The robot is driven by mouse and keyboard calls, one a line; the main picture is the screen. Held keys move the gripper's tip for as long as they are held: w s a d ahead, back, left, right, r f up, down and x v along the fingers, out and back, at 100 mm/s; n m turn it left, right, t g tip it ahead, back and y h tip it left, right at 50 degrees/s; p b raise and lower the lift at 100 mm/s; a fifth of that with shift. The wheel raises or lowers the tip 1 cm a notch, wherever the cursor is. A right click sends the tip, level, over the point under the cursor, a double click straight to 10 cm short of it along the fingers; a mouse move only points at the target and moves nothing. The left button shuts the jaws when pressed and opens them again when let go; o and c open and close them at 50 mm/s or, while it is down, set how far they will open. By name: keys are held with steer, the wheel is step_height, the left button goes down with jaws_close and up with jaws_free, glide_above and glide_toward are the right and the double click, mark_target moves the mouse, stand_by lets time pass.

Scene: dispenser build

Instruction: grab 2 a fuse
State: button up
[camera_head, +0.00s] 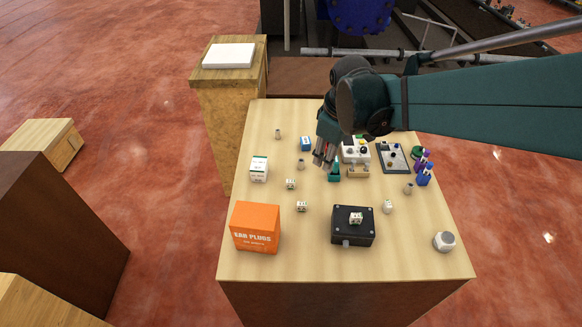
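My gripper (324,159) hangs over the middle of the table (330,262), fingers pointing down, and no held thing shows. The gap between its fingers is too small to judge. No fuse rating is readable. Small pale pieces with dark or green marks could be fuses: one (291,183) left of and nearer than my gripper, one (302,206) nearer still, and one (356,217) on the black box (341,230). Small grey-beige cylinders stand at the back left (278,133), beside my gripper (301,164) and at the right (408,187).
An orange ear plugs box (255,228) stands at the front left, a white box (259,168) behind it. A blue box (306,144), a white device (356,153), a dark tray (393,158) and blue-purple bottles (425,176) crowd the back. A grey knob-like piece (444,241) sits front right.

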mark_target(294, 181)
steer(key=w+a+f+n+g, duration=0.1)
steer(key=w+a+f+n, duration=0.1)
steer(key=a+f, duration=0.1)
steer(key=w+a+f+n+b, duration=0.1)
steer(key=w+a+f+n, duration=0.1)
steer(key=f, duration=0.4)
steer(key=w+a+f+n+g, duration=0.1)
steer(key=w+a+f+n, duration=0.1)
steer(key=w+a+f, duration=0.2)
steer(key=shift+a+f+g, duration=0.3)
steer(key=shift+a+f, duration=0.2)
steer(key=shift+f, duration=0.05)
steer(key=shift+f, duration=1.25)
steer(key=shift+f, duration=0.15)
steer(key=shift+f, duration=2.45)
steer(key=shift+c, duration=0.7)
steer(key=c, duration=0.7)
